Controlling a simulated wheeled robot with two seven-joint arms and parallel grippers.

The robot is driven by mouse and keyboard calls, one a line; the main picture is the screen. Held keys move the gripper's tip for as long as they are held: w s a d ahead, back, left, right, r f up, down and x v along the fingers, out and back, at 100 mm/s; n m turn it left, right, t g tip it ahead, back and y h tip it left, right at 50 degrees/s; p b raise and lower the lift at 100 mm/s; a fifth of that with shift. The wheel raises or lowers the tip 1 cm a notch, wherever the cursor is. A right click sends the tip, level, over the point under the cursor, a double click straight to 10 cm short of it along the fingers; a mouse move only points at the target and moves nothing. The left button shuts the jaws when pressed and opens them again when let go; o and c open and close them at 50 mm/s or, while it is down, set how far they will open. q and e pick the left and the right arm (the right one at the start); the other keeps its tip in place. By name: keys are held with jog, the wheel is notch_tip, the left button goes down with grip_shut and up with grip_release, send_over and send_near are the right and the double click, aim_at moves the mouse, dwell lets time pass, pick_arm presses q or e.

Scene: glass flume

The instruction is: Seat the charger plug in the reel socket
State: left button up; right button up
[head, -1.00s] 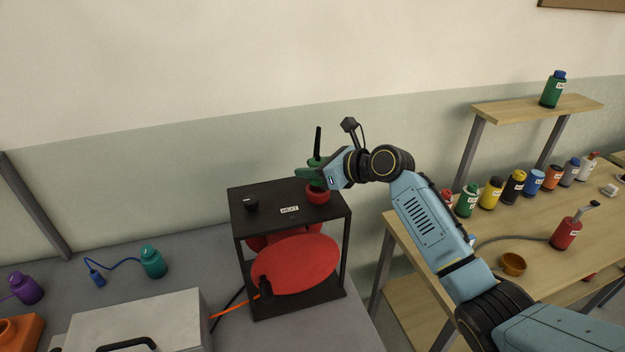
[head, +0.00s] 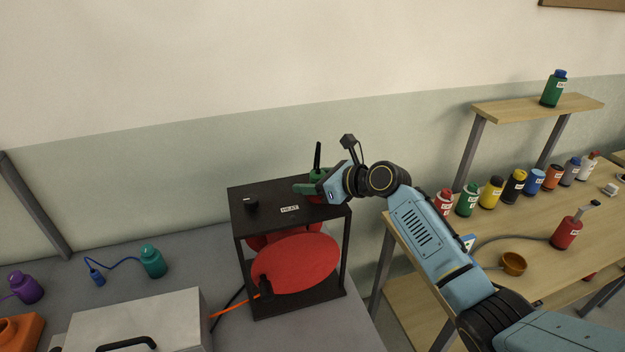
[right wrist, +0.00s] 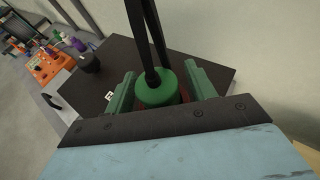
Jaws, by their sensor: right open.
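The charger plug, a green round body (head: 316,174) with a black stem on top, stands at the right of the reel's top plate. In the right wrist view the plug (right wrist: 157,88) sits between my open fingers, with a gap beside it. A bit of red shows around its base, where the red reel socket is; how deep the plug sits cannot be told. My right gripper (head: 308,189) is low over the plate and hides the socket in the head view. The reel (head: 295,262) is a black frame with a red drum. My left gripper is not in view.
A black knob (head: 251,204) and a white label (head: 290,209) are on the reel's top. A grey case (head: 135,318) and a teal bottle (head: 152,261) share the grey table. A wooden bench (head: 545,255) with several bottles stands at the right.

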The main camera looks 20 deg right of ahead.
jog(key=shift+r, duration=0.1)
jog(key=shift+s+d+r, duration=0.1)
jog(key=shift+r, duration=0.1)
jog(key=v, duration=1.1)
jog(key=shift+s+d, duration=0.25)
jog(key=shift+s, duration=0.05)
jog(key=shift+r, duration=0.1)
